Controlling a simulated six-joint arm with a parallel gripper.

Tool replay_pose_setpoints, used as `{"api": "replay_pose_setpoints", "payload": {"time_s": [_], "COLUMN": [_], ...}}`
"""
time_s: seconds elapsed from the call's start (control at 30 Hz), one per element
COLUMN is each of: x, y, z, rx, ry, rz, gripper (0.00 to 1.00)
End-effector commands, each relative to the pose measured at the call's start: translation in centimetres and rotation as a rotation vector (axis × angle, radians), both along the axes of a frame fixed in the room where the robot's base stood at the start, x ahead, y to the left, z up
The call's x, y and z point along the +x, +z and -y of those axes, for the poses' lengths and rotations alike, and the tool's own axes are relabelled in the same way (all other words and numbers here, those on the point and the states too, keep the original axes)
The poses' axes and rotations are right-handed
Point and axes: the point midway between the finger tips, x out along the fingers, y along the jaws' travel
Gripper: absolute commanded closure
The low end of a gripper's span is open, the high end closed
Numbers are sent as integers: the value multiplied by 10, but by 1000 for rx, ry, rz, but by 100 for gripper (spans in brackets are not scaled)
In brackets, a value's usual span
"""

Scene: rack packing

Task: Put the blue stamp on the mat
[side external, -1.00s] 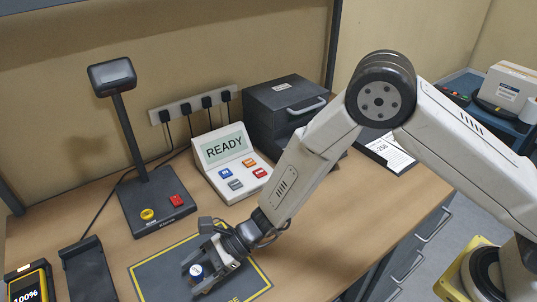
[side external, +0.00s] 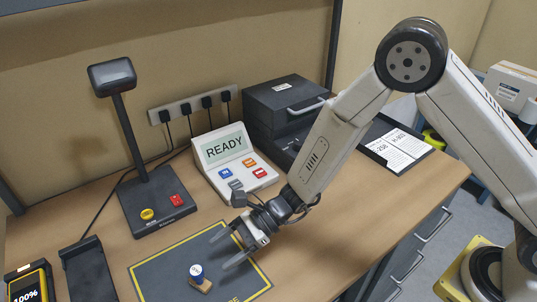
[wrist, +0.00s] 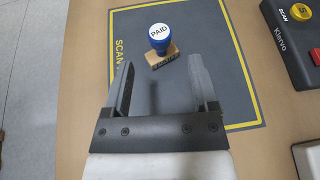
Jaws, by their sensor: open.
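The blue stamp (side external: 198,277) stands upright on the dark grey mat (side external: 160,275) with the yellow border. It has a blue handle, a white top and a wooden base. In the wrist view the stamp (wrist: 160,40) shows "PAID" on its top and sits beyond my fingertips, with the mat (wrist: 215,60) around it. My gripper (side external: 222,251) is open and empty, above the mat and apart from the stamp. In the wrist view both fingers of my gripper (wrist: 158,75) are spread with nothing between them.
A scanner stand (side external: 155,205) with yellow and red buttons is behind the mat. A console reading READY (side external: 228,148) and a dark box (side external: 285,105) stand further back. A black cradle (side external: 87,270) and a yellow handheld device (side external: 30,285) are at left. Papers (side external: 395,150) lie at right.

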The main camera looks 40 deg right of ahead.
Motion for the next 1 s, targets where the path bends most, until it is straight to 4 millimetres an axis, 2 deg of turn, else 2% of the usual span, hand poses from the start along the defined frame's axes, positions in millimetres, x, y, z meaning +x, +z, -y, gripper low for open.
{"api": "replay_pose_setpoints", "payload": {"time_s": [0.2,0.37,1.0], "x": [-2,-4,-5], "y": [12,17,18], "z": [29,40,43], "rx": [0,1,0], "ry": [-3,-2,1], "rz": [1,1,1], "gripper": [25,25,25]}}
